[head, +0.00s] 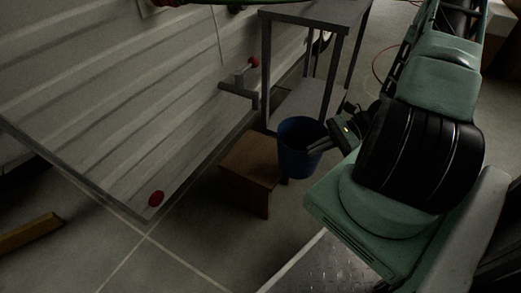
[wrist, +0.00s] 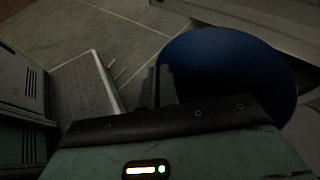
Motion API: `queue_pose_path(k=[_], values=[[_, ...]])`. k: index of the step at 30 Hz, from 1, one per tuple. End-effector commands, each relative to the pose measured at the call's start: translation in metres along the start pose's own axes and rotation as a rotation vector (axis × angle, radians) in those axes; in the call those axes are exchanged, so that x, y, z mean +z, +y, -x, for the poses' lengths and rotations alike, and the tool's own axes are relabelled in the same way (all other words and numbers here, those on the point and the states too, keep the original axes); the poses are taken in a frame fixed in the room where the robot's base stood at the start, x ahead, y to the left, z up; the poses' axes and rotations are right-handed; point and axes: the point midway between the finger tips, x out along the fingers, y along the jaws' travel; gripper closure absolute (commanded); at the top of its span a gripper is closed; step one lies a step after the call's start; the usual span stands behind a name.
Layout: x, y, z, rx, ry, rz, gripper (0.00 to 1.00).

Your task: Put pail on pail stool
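The blue pail (head: 294,160) is near the middle of the head view, upright or nearly so. It overlaps the right edge of the brown wooden stool (head: 247,162), and I cannot tell whether it touches the stool. My gripper (head: 318,146) reaches in from the right, and its fingers are close together at the pail's right rim, apparently pinching the wall. In the wrist view the pail (wrist: 235,75) fills the upper right, beside the gripper fingers (wrist: 163,88). The pail's underside is hidden.
A grey metal shelf unit (head: 304,20) stands just behind the pail. Tiled floor (head: 185,240) is open in front. A yellow bar (head: 30,232) lies at far left.

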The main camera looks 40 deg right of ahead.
Motion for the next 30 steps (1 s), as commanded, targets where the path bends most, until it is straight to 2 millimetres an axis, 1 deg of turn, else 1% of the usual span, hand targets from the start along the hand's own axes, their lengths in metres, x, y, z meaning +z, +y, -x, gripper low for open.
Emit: queue_pose_path(k=[1,12,15,18,21,24,26,30], values=[[0.001,-0.008,-0.01,0.004,-0.003,0.005,1.0],[0.021,-0.075,-0.076,0.004,-0.001,0.006,1.0],[0.026,-0.092,-0.091,0.002,0.0,0.005,1.0],[0.03,-0.104,-0.102,0.002,-0.001,0.003,1.0],[0.033,-0.111,-0.108,0.001,0.0,0.003,1.0],[0.033,-0.113,-0.11,0.0,-0.001,0.0,1.0],[0.028,-0.113,-0.112,0.0,-0.001,-0.001,1.0],[0.01,-0.11,-0.12,0.001,-0.002,-0.001,1.0]])
